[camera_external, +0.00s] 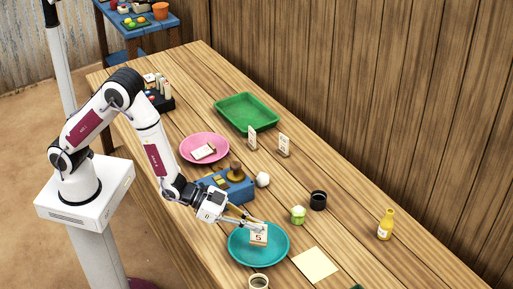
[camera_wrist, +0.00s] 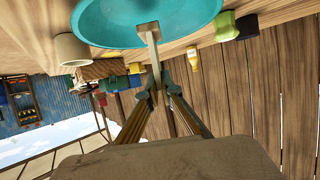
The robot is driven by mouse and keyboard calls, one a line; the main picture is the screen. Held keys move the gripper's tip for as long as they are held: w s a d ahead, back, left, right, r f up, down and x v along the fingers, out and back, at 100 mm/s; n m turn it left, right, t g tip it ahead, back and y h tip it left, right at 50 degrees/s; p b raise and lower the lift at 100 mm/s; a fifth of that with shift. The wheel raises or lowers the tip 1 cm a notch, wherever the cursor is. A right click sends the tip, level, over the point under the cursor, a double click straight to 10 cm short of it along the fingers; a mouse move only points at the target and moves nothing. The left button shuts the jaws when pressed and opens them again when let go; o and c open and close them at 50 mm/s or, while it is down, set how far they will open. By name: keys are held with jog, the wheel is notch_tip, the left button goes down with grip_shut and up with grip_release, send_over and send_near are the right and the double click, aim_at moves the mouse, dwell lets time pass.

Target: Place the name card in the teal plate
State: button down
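The teal plate (camera_external: 277,258) lies on the wooden table, and its underside or rim fills the top of the wrist view (camera_wrist: 95,22). A small cream name card marked 5 (camera_external: 258,236) is upright over the far part of the plate. It shows edge-on in the wrist view (camera_wrist: 152,48). My gripper (camera_external: 256,227) is at the card's top, with its fingers closed on it in the wrist view (camera_wrist: 157,84). Whether the card's lower edge touches the plate I cannot tell.
A blue balance box (camera_external: 238,189) with brass parts stands left of the plate. A green cup-like thing (camera_external: 298,215), black jar (camera_external: 318,200) and paper sheet (camera_external: 315,264) are nearby. A small beige cup (camera_external: 259,282) stands in front. Two cards, a pink plate (camera_external: 187,148) and a green tray (camera_external: 247,123) are farther back.

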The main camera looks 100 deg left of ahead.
aim_at(254, 239)
jog(key=shift+f, duration=1.5)
jog(key=shift+f, duration=0.1)
jog(key=c, duration=2.2)
grip_release()
jog(key=shift+c, duration=0.2)
jog(key=shift+s+r, duration=0.35)
jog(key=shift+s, duration=0.1)
jog(key=shift+v, duration=3.3)
